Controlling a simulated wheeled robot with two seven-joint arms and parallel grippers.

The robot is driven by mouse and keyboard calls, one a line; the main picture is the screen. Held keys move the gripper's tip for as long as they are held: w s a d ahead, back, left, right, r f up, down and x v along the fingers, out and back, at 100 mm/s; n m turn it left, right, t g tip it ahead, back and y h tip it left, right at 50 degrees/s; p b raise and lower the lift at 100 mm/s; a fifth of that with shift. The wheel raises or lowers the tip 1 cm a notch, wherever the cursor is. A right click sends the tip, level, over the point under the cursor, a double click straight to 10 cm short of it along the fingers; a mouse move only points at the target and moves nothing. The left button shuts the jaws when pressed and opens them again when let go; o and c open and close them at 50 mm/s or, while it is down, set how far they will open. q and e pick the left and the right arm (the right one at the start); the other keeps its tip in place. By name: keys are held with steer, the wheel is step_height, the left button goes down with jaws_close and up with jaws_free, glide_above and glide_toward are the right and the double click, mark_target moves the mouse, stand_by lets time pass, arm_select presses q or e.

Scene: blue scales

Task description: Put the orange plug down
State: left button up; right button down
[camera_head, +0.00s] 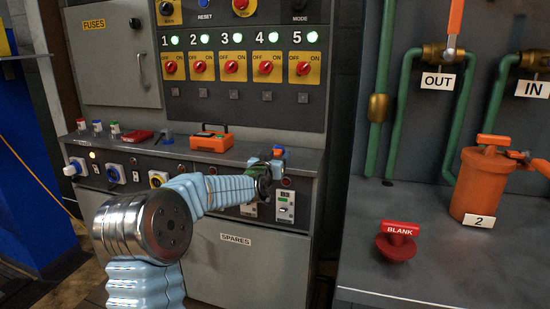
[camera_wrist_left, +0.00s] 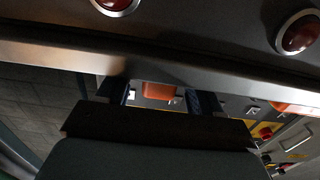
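My left gripper (camera_head: 278,160) reaches in at the front of the grey control console, near its right end. In the left wrist view its two dark blue fingers (camera_wrist_left: 158,98) stand apart. A small orange block, which looks like the orange plug (camera_wrist_left: 158,89), shows between them, with a gap visible on each side. In the head view a small orange patch, likely the same plug (camera_head: 278,152), shows at the fingertips. The gripper hides most of it, and I cannot tell if it rests on the ledge. My right gripper is not in view.
The console ledge (camera_head: 250,150) holds an orange case (camera_head: 212,138), a red item (camera_head: 137,136) and small coloured caps. Red lamps (camera_wrist_left: 300,32) line the console front. On the right bench stand a red BLANK piece (camera_head: 397,242) and an orange canister (camera_head: 481,185).

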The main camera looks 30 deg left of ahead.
arm_select(q)
steer(key=shift+r+p, duration=0.25)
steer(key=shift+p, duration=0.05)
steer(key=b+v, duration=0.2)
steer(key=v, duration=1)
steer(key=shift+f, duration=0.2)
steer(key=shift+f, duration=0.1)
